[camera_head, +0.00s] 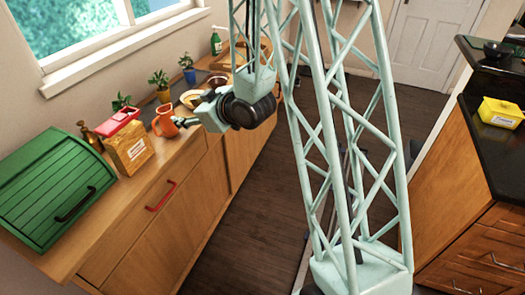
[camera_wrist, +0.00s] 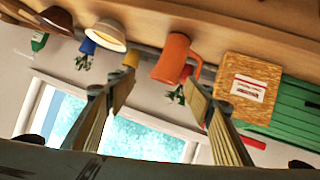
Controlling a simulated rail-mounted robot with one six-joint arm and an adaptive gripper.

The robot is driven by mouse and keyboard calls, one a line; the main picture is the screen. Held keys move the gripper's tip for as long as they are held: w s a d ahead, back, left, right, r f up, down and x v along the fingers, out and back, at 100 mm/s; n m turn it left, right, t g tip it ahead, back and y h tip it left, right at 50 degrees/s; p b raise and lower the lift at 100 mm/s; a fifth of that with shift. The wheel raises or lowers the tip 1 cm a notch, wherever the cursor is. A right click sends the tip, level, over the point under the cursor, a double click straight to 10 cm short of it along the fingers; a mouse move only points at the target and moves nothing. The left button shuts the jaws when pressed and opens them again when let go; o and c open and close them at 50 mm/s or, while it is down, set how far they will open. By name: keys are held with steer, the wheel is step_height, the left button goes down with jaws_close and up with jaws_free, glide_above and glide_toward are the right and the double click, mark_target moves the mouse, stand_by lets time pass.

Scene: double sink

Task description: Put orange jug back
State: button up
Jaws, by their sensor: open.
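The orange jug (camera_head: 166,121) stands upright on the wooden counter in the head view, to the right of a wooden box with a red lid. My gripper (camera_head: 178,122) is beside it on the right, pointing toward it. In the wrist view, which is upside down, the jug (camera_wrist: 172,60) shows beyond and roughly between the fingertips, with its handle on the right side. My gripper (camera_wrist: 160,88) is open and empty there, its two fingers spread wide. I cannot tell the exact gap between the fingertips and the jug.
The wooden box (camera_head: 128,148) and a green bread box (camera_head: 58,188) stand left of the jug. Potted plants (camera_head: 160,85), bowls and a green bottle (camera_head: 216,44) stand farther right along the counter. A yellow container (camera_head: 500,113) is on the opposite dark counter. The floor between is clear.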

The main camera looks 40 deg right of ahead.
steer(key=s+d+r+m+g+h, duration=0.3)
steer(key=s+r+g+h, duration=0.1)
steer(key=s+r, duration=1.3)
steer(key=s+a+r+m+g, duration=0.1)
steer(key=s+a, duration=0.1)
steer(key=s, duration=0.8)
steer(key=s+a+r+m+g, duration=0.1)
steer(key=s+a+g, duration=0.1)
steer(key=s, duration=0.9)
steer(key=s+a+r+g, duration=0.1)
steer(key=s+a, duration=0.2)
steer(key=s, duration=0.8)
steer(key=shift+s+r+m+g+y, duration=0.25)
steer(key=shift+r+m+g+y, duration=0.05)
steer(key=shift+r+m, duration=0.1)
